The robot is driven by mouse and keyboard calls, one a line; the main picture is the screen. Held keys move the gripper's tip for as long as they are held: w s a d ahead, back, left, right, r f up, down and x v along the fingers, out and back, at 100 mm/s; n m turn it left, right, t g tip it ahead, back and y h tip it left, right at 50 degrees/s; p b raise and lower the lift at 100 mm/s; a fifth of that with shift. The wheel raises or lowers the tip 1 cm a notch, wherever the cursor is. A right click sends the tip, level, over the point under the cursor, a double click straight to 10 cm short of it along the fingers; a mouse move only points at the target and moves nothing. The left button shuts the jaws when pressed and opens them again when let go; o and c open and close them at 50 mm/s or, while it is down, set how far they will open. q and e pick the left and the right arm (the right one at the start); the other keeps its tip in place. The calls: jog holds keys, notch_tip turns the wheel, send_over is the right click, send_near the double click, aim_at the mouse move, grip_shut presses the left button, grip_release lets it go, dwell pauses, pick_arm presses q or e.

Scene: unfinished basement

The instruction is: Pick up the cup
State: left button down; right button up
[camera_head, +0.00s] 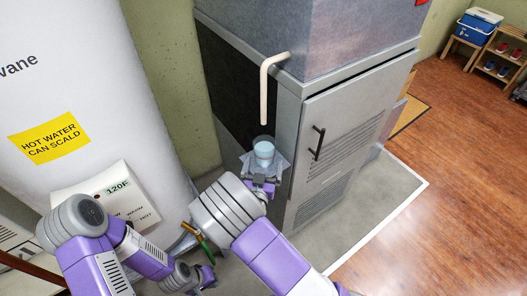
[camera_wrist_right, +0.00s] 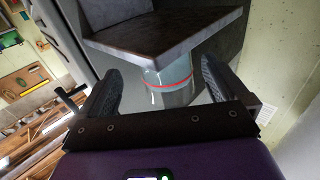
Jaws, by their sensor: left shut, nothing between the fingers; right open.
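The cup is pale blue (camera_head: 263,150) and sits upright on a small grey ledge (camera_head: 247,163) beside the furnace cabinet in the head view. In the right wrist view the cup (camera_wrist_right: 172,86) looks translucent with a red band, close ahead and lined up between the fingertips. My right gripper (camera_head: 262,182) is open just in front of the cup; its two dark fingers (camera_wrist_right: 160,76) are spread on either side. I cannot tell whether a finger touches the cup. My left gripper (camera_head: 207,278) is shut and empty, low near the water heater, apart from the cup.
A white water heater (camera_head: 85,85) stands at left. The furnace cabinet (camera_head: 345,130) with a black handle is close right of the cup, and a pale bent pipe (camera_head: 265,90) hangs above it. The wooden floor (camera_head: 460,180) at right is clear.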

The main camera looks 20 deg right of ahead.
aim_at(266, 146)
jog(key=b+x, duration=0.1)
jog(key=x, duration=0.4)
jog(key=shift+w+a+r, duration=0.15)
jog(key=shift+a, duration=0.05)
jog(key=c, duration=1.1)
